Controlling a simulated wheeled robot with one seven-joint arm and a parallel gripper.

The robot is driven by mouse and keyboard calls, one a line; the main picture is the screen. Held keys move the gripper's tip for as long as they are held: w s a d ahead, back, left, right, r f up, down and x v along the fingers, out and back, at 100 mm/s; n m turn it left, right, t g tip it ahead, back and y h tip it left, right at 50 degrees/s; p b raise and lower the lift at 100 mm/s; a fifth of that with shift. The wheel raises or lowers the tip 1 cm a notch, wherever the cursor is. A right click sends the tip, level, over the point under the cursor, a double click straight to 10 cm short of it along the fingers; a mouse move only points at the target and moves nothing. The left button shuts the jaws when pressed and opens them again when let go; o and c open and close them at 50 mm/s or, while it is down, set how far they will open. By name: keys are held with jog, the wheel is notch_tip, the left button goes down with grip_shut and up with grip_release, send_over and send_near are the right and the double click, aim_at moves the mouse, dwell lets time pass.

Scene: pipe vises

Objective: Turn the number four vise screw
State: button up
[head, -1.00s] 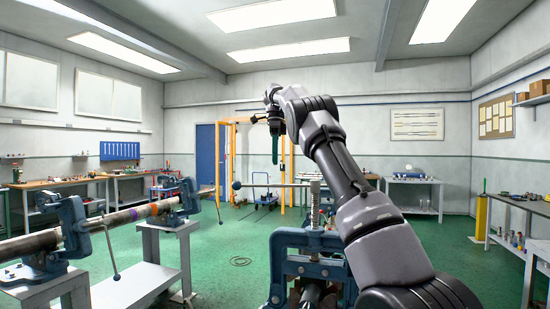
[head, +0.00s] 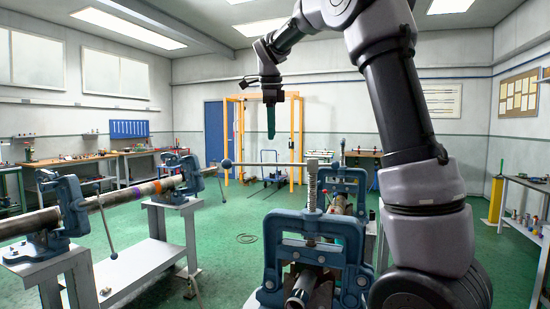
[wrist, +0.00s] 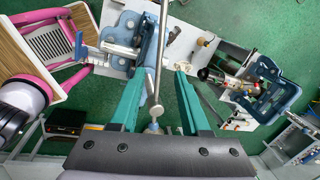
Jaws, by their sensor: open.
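Blue pipe vises stand on metal stands; I can read no numbers on them. The nearest vise (head: 284,250) has an upright threaded screw (head: 312,192) with a long bar handle (head: 262,163) pointing left, ending in a dark ball. A second vise (head: 350,183) stands behind it. Two more vises, one nearer (head: 70,208) and one farther (head: 178,181), hold a long pipe on the left. My gripper (head: 270,137) points down, open and empty, above the bar in the head view. In the wrist view its teal fingers (wrist: 159,76) stand apart, with a metal rod (wrist: 158,50) showing between them.
The long pipe (head: 128,195) runs across the left side. Workbenches (head: 75,159) line the walls, and a yellow frame (head: 238,140) stands at the back. The wrist view shows a pink-edged wooden piece (wrist: 22,58).

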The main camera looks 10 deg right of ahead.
aim_at(272, 164)
jog(key=f, duration=0.3)
jog(key=w+f, duration=0.1)
jog(key=f, duration=0.5)
jog(key=shift+w+d, duration=0.3)
jog(key=shift+w, duration=0.05)
grip_shut()
dwell(0.8)
